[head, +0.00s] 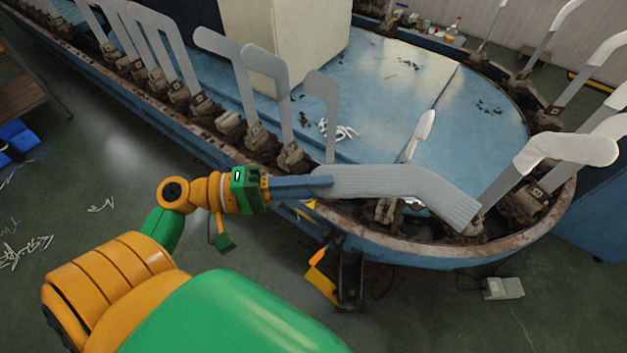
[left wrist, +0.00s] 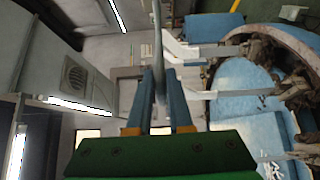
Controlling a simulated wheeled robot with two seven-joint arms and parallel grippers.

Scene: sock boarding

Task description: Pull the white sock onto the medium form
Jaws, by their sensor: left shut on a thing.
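The white sock (head: 395,182), pale grey-white here with fine ribbing, hangs out flat and nearly level to the right from my left gripper (head: 318,184), bending downward at its far end. My left gripper is shut on its near end. In the left wrist view the sock (left wrist: 158,45) shows edge-on as a thin strip between the fingers of my left gripper (left wrist: 163,95). A slim form with a white top (head: 422,130) stands behind the sock, its lower part partly hidden. I cannot tell which form is the medium one. My right gripper is not in view.
Bare grey forms (head: 322,100) line the left side of the blue oval machine (head: 420,75). A form with a white covering (head: 570,149) stands at right, near the sock's far end. White scraps (head: 340,130) lie on the deck. A cream cabinet (head: 290,30) stands behind.

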